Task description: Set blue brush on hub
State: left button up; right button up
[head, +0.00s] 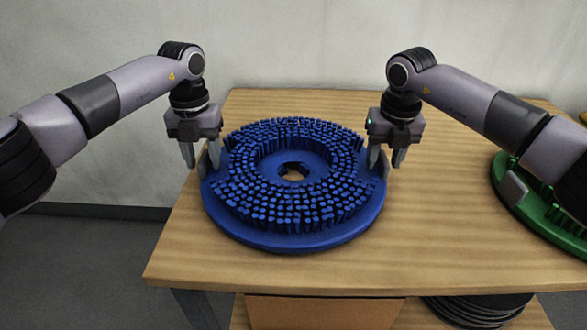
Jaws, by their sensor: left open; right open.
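The blue brush (292,236) is a round disc lying flat on the wooden table, bristles up, with a hole in its middle. It has a grey tab on its left rim and another on its right rim. My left gripper (201,160) is open at the brush's left tab, its fingers pointing down. My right gripper (385,160) is open at the right tab, fingers down. I cannot tell whether the fingers touch the tabs. No hub shows clearly in this view.
The wooden table (440,240) has bare room in front of and right of the brush. A green brush (508,192) with a grey tab is at the right edge, partly behind my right arm. A box (320,312) and stacked black discs (475,308) are below. A wall stands behind.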

pick_arm(q)
jog(key=shift+f, duration=0.25)
pick_arm(e)
jog(key=shift+f, duration=0.25)
pick_arm(q)
grip_shut()
pick_arm(e)
grip_shut()
pick_arm(q)
jog(key=shift+w+r, duration=0.1)
jog(key=shift+r, duration=0.1)
pick_arm(e)
jog(key=shift+w+r, duration=0.15)
jog(key=shift+r, duration=0.05)
